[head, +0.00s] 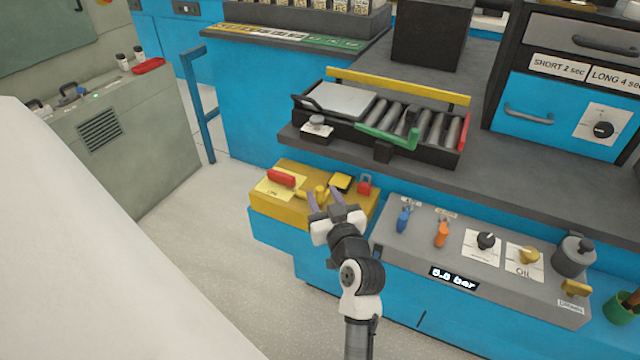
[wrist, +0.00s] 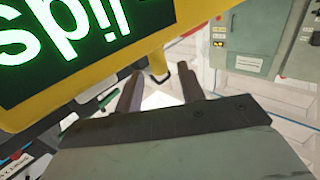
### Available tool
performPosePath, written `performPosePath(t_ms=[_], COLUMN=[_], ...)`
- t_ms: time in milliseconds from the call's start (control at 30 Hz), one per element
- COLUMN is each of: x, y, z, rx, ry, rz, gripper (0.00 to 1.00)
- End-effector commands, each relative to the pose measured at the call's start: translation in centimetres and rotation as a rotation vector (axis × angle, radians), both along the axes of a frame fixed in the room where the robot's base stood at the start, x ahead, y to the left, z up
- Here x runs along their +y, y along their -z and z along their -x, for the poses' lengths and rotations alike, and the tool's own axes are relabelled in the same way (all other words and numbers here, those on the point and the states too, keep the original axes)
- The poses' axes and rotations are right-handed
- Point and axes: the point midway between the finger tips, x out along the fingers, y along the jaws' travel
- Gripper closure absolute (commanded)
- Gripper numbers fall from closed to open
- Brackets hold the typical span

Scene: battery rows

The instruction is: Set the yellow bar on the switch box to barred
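A yellow box (head: 268,207), which looks like the switch box, stands at the front left of the blue bench. On its top are a red handle (head: 281,177) on a pale label, a black-and-yellow square (head: 341,182) and a red padlock-like part (head: 365,184). A small yellow bar (head: 320,190) shows just beyond my fingertips; its setting cannot be read. My gripper (head: 325,197) is over the box's front part, fingers apart and nothing seen between them. Whether it touches the bar is unclear. In the wrist view my gripper (wrist: 158,88) is also open.
A grey control panel (head: 385,235) with blue and orange levers and knobs adjoins on the right. A roller tray (head: 455,155) with a raised yellow bar lies behind. Floor at left is clear.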

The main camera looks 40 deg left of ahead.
Motion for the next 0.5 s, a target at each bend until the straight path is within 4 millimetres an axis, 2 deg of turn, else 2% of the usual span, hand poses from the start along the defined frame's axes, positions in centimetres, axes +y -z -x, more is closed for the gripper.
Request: performPosePath(t_ms=[33,200,500], x=[0.8,2.2,2.7], y=[-0.3,-0.1,0.0], z=[-0.4,-1.4,-1.7], rx=[-0.001,-0.001,0.000], ry=[-0.002,0.000,0.000], rz=[-0.001,-0.001,0.000], gripper=[0.61,0.61,0.61])
